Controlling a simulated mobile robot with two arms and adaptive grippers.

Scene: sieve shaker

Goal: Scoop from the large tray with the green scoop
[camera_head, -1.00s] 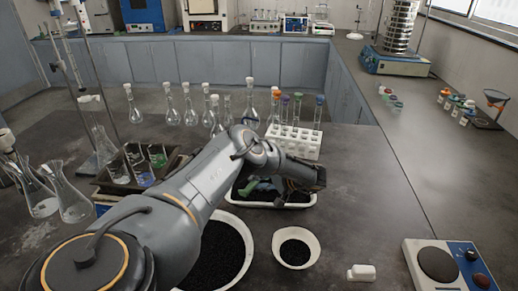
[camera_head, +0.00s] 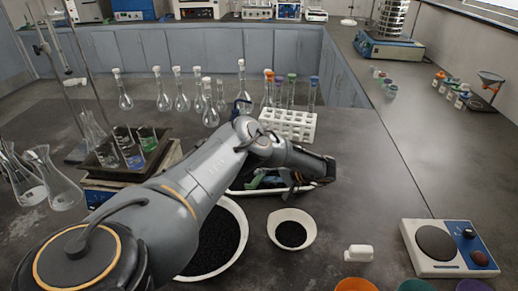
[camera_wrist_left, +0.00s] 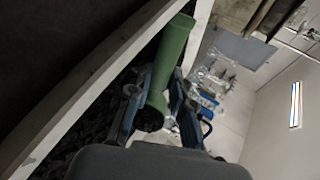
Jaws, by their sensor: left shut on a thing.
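The green scoop (camera_head: 256,182) is in my left gripper (camera_head: 287,182), over the tray in the head view. In the left wrist view the green scoop (camera_wrist_left: 172,62) passes between the blue-edged fingers of my left gripper (camera_wrist_left: 154,100), which is shut on it. The large tray (camera_head: 247,192) is white-rimmed and mostly hidden behind my left arm. In the wrist view its pale rim (camera_wrist_left: 92,80) runs diagonally beside the scoop, with dark granules (camera_wrist_left: 80,128) inside. I cannot tell whether the scoop holds any granules. My right gripper is not in view.
A large white bowl (camera_head: 240,218) and a small white bowl (camera_head: 292,216) of black granules stand in front of the tray. Behind it are a white tube rack (camera_head: 288,124) and several flasks. A hotplate (camera_head: 447,245) stands at right. The bench right of the rack is clear.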

